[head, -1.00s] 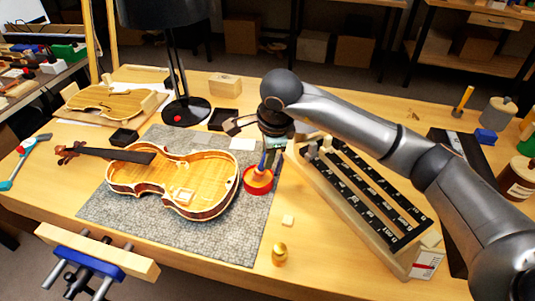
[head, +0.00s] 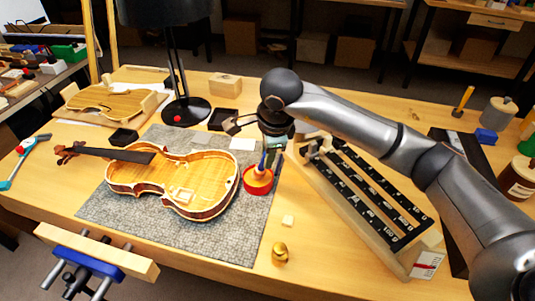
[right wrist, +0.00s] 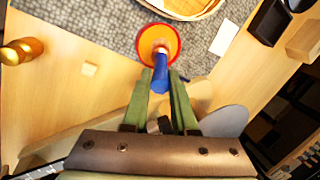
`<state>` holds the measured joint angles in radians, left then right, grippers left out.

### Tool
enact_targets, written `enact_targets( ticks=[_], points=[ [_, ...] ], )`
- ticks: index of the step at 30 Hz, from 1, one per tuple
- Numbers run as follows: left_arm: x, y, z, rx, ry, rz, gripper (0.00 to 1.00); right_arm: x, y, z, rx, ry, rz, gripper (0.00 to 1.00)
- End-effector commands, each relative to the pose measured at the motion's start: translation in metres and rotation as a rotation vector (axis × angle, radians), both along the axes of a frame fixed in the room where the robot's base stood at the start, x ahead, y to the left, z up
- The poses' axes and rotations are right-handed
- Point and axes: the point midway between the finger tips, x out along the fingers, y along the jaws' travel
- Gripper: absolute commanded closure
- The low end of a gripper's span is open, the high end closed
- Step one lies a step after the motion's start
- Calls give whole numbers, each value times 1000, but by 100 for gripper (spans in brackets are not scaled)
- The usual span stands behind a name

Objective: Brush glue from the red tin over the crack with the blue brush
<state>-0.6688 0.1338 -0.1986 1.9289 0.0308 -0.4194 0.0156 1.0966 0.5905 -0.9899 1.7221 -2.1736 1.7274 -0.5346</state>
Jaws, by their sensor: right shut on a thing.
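The violin (head: 185,181) lies on the grey mat (head: 150,213), its neck to the left. I cannot make out the crack at this size. The red tin (head: 258,181) stands at the mat's right edge, beside the violin body; it also shows in the right wrist view (right wrist: 173,36). My right gripper (right wrist: 161,82) is shut on the blue brush (right wrist: 160,72) and holds it above the tin. The brush (head: 263,161) points down, with its bristle end in the tin's opening; how deep it sits is hidden. My left gripper is not in view.
A long black-and-wood rack (head: 370,205) stands right of the tin, under my right arm. A brass piece (head: 280,253) and a small wooden block (head: 288,221) lie in front. A black lamp (head: 186,110) stands behind the violin. A vise (head: 95,262) is at the front edge.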

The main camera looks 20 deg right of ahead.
Motion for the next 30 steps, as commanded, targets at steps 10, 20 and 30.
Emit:
enact_targets(
  ticks=[10, 20, 30],
  points=[
    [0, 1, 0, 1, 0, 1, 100, -1, 0, -3, -2, 8, 0, 100],
    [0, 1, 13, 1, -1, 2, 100, -1, 0, 18, -2, 5, -1, 100],
    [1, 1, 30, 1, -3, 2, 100, 0, 0, 47, -1, 2, 0, 100]
  ],
)
